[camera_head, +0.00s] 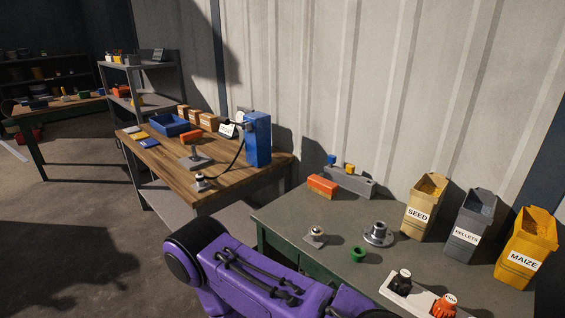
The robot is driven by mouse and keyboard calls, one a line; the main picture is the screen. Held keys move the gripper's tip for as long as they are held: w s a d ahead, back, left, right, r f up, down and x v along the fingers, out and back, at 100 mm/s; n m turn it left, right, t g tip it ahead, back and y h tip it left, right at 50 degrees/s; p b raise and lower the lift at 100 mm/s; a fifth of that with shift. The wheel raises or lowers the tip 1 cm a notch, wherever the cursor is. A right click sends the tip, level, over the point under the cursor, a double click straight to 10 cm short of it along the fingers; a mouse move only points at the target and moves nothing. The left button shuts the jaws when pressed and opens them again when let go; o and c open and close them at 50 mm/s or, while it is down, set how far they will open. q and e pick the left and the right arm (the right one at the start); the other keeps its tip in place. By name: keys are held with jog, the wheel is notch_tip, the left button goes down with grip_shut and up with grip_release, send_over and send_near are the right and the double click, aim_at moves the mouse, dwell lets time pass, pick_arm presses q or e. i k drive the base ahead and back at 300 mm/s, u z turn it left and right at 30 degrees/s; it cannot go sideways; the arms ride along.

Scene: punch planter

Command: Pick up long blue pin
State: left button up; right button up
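A grey block (348,183) stands at the back of the green-grey table (290,215), near the wall. A small blue piece (332,159) shows at the top of this block, towards its left end; it may be the head of the long blue pin, but its length is hidden. A yellow piece (350,168) shows to its right on the same block. Neither gripper is in view. A purple arm link of mine crosses the bottom middle, in front of the table's near left edge.
On the green-grey table are an orange block (322,186), a silver flanged part (378,234), a green cup (358,254), a small ball-topped stand (316,236), a white tray (418,297) and bins labelled SEED (418,216), PELLETS (466,238) and MAIZE (524,261). A wooden bench (222,185) stands left.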

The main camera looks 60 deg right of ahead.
aim_at(331, 159)
jog(key=u, duration=0.05)
jog(key=i, duration=3.4)
jog(key=z, duration=4.25)
